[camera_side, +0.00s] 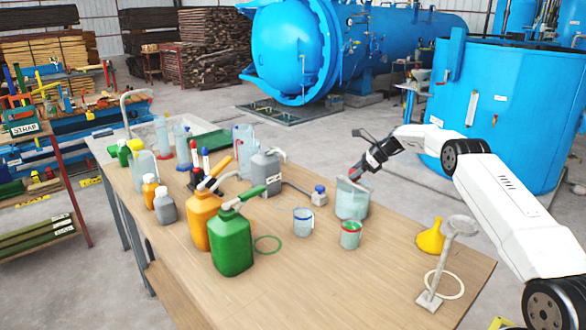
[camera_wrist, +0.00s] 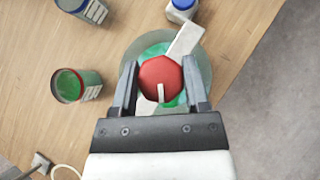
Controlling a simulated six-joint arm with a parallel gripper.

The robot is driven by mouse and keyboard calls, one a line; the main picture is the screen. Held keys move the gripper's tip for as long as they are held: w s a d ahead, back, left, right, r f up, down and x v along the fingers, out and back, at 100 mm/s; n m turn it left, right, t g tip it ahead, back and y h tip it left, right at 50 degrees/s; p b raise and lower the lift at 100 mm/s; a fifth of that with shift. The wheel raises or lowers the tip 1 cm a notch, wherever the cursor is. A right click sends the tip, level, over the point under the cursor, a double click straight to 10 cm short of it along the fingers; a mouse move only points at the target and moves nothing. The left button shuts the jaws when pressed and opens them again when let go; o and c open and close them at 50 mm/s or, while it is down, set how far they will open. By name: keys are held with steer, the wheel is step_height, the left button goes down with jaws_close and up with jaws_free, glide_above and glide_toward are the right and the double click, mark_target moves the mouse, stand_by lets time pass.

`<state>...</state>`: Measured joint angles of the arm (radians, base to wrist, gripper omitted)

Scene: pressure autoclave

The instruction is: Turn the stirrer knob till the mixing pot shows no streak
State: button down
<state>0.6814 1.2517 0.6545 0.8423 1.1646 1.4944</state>
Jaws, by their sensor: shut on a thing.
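The mixing pot (camera_side: 352,207) stands on the table toward its right edge, a clear vessel with pale green content. In the wrist view the pot (camera_wrist: 203,66) shows a patch of stronger green beside paler green, partly hidden by my gripper. The red stirrer knob (camera_wrist: 158,72) with a white mark sits above the pot's middle, on a pale bar (camera_wrist: 186,40) across the rim. My gripper (camera_wrist: 160,84) is shut on the knob, one finger on each side. In the side view my gripper (camera_side: 360,170) reaches down over the pot from the right.
A green-filled cup (camera_side: 351,235) and a cup with a blue rim (camera_side: 303,221) stand close to the pot. A blue-capped bottle (camera_side: 320,195) is just left of it. A yellow funnel (camera_side: 431,237) and a stand (camera_side: 430,299) are at the right. Green (camera_side: 231,243) and orange jugs stand further left.

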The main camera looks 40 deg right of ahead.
steer(key=shift+r+n, duration=0.1)
steer(key=shift+n, duration=0.2)
stand_by(0.4)
steer(key=shift+c, duration=0.4)
jaws_free()
steer(key=v, duration=0.7)
steer(key=shift+d+r, duration=0.25)
steer(key=shift+s, duration=0.1)
